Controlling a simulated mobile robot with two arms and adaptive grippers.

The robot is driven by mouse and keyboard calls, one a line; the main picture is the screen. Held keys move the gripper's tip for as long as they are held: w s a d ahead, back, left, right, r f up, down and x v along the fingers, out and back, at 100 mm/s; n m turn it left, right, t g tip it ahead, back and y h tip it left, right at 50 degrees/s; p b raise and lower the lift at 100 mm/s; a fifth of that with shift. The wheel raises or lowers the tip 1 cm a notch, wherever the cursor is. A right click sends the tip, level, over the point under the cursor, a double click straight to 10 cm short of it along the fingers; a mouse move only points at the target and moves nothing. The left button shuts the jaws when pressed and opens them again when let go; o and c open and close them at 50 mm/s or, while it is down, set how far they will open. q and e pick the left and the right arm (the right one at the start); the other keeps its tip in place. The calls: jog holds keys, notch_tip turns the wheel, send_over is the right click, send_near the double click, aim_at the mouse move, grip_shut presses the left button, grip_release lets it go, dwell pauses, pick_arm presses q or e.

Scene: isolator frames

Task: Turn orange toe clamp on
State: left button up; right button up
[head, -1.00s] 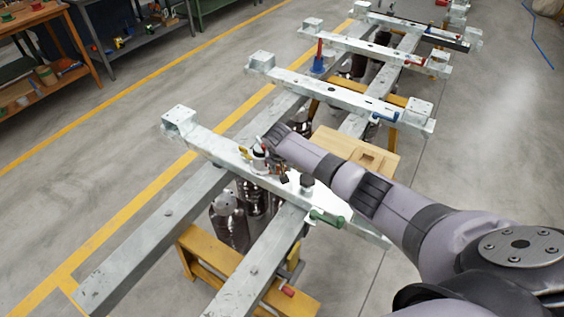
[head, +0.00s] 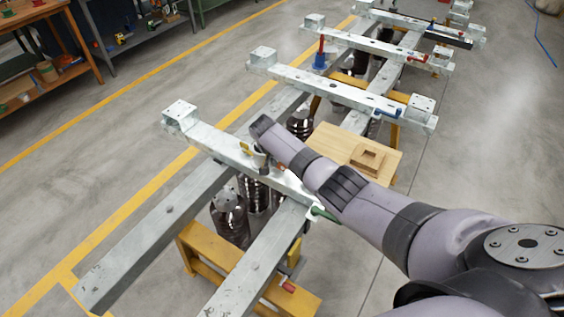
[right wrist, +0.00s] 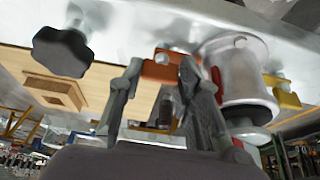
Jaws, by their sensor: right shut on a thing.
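The orange toe clamp (right wrist: 160,68) shows as a small orange block with a bolt, under the pale metal beam in the right wrist view. My right gripper (right wrist: 161,76) has one finger on each side of it and is shut on it. In the head view my right forearm reaches over the near cross beam (head: 210,138); it hides the gripper's fingers and most of the clamp. My left gripper is not in view.
A pale cylinder with a red handle (right wrist: 238,75) and a yellow clamp (right wrist: 284,95) sit close to the right of my fingers. A black knob (right wrist: 62,50) is at left. A wooden board (head: 335,147) lies beyond my arm; floor at left is clear.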

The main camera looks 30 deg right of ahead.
jog(key=o, duration=1.1)
jog(key=shift+o, duration=0.2)
jog(key=shift+r, duration=0.1)
